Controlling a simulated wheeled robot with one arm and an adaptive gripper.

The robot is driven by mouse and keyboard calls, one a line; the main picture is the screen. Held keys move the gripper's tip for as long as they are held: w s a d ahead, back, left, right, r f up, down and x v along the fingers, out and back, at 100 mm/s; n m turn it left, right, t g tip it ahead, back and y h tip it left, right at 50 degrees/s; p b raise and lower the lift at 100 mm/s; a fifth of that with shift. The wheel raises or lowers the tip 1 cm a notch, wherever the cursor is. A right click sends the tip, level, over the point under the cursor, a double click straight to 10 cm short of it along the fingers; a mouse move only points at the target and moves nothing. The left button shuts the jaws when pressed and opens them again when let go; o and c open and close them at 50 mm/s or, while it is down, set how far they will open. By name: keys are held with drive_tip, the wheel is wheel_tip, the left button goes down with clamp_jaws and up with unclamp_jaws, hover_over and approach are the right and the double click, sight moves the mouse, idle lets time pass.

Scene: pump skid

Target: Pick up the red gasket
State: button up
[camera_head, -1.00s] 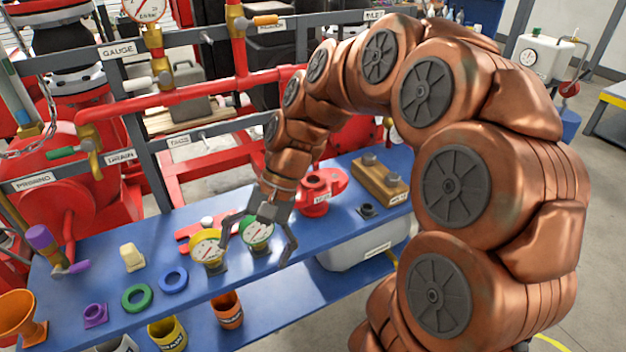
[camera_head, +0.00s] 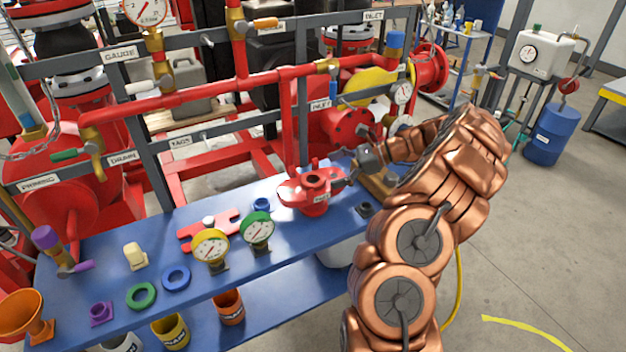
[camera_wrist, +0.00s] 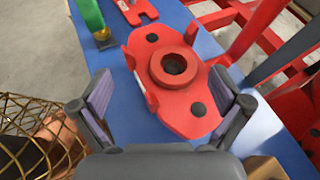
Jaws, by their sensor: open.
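A red ring (camera_wrist: 160,68) sits around the dark hole on top of a red flanged fixture (camera_wrist: 190,118) in the wrist view. I cannot tell whether this ring is a loose gasket or part of the fixture. The fixture also shows on the blue bench in the head view (camera_head: 298,192). My gripper (camera_wrist: 163,88) is open and empty, its two fingers spread to either side of the near part of the fixture. In the head view my gripper (camera_head: 343,168) is at the right side of the fixture, pointing left. No other red ring shows on the bench.
A green ring (camera_head: 141,296) and a blue ring (camera_head: 176,278) lie on the bench (camera_head: 225,277). A yellow gauge (camera_head: 211,246), a green gauge (camera_head: 257,229) and a red slotted plate (camera_head: 190,231) lie left of the fixture. Red pipes (camera_head: 190,97) run behind.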

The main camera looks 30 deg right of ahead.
sight(316, 179)
drive_tip(key=shift+w+d+f+m+t+p, duration=0.2)
drive_tip(key=shift+d+f+m+t+p, duration=0.15)
drive_tip(key=shift+d+f+m, duration=0.3)
drive_tip(key=shift+w+d+f+m+t+p, duration=0.2)
drive_tip(key=shift+d+f+m+t, duration=0.25)
drive_tip(key=shift+f, duration=0.35)
drive_tip(key=shift+g, duration=0.3)
drive_tip(key=p+x, duration=0.1)
drive_tip(key=x, duration=0.1)
drive_tip(key=p+x, duration=0.1)
drive_tip(key=x, duration=0.1)
drive_tip(key=shift+w+a+r, duration=0.1)
drive_tip(key=shift+a+r, duration=0.05)
drive_tip(key=shift+a, duration=0.2)
drive_tip(key=shift+w+a, duration=0.1)
drive_tip(key=shift+a, duration=0.05)
drive_tip(key=c, duration=1.2)
